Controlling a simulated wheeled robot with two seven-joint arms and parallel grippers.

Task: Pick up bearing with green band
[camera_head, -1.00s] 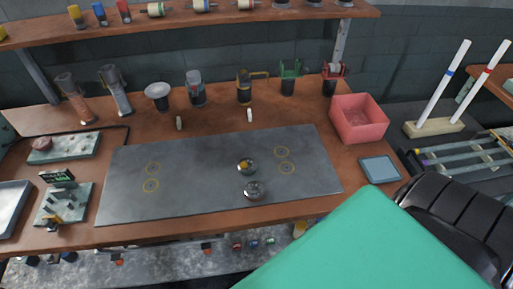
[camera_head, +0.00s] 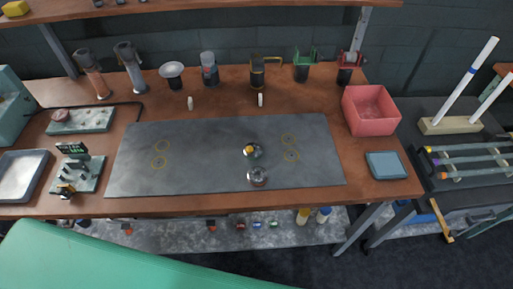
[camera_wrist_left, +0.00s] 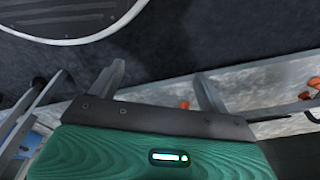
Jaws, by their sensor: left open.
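Two small round pieces lie on the grey mat (camera_head: 200,180). The upper one (camera_head: 251,151) is dark, perhaps greenish, with a yellow-orange spot. The lower one (camera_head: 257,177) is silvery with a dark centre. They are too small to tell which, if either, is a bearing with a green band. Several small coloured pieces, one greenish (camera_head: 274,224), also show below the bench edge. In the left wrist view my left gripper (camera_wrist_left: 160,75) is open and empty, its two fingers apart over dark floor. It is not seen in the head view, and my right gripper is in neither view.
A pink bin (camera_head: 371,112) and a blue-grey tray (camera_head: 386,165) stand at the bench's right. Tools and cups line the back. Two small fixtures and a pale tray (camera_head: 22,174) are at the left. A rack with rods (camera_head: 468,160) stands beyond the right end.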

